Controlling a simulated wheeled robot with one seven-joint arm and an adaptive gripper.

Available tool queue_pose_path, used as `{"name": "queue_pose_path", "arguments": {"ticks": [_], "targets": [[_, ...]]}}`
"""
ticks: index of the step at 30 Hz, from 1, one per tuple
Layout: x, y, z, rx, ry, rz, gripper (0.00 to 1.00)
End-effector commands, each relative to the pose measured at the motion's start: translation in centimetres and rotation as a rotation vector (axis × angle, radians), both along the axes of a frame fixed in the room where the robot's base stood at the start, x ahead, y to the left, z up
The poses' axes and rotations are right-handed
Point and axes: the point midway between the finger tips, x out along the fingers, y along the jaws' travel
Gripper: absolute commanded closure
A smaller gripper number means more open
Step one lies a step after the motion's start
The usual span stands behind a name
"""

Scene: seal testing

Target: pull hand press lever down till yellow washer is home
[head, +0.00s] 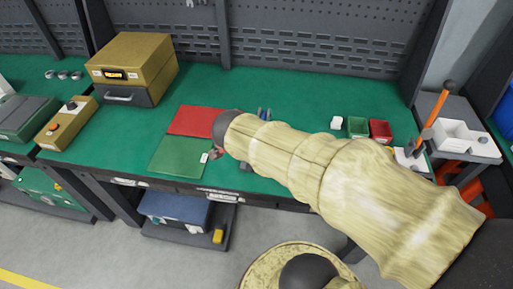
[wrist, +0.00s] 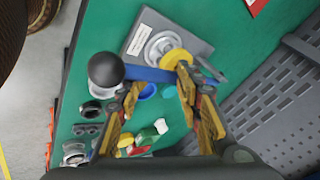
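In the wrist view a blue lever (wrist: 150,74) with a black ball knob (wrist: 106,69) at its left end crosses in front of a grey plate. A yellow disc (wrist: 174,57), likely the yellow washer, shows beside the lever's right end, near my right fingertip. I cannot tell how it is seated. My gripper (wrist: 160,80) is open, its fingers spread, with the lever passing across near the fingertips. I cannot tell whether they touch it. In the head view my arm hides most of the press; small blue parts (head: 264,114) show behind it.
The grey plate (wrist: 200,50) bears a silver disc. Dark rings, a blue ring and green, white and yellow pieces lie on the green bench below the lever.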

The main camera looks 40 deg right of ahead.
Motion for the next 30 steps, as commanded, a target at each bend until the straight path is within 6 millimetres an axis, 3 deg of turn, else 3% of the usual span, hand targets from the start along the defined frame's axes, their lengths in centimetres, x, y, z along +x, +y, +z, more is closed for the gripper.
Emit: {"name": "queue_pose_path", "arguments": {"ticks": [11, 24, 30], "targets": [[-0.2, 0.5, 1.0, 0.000, -0.005, 0.002, 0.69], [-2.6, 4.5, 7.9, 0.005, -0.007, 0.005, 0.69], [-3.4, 5.4, 9.7, 0.003, -0.003, 0.003, 0.69]]}}
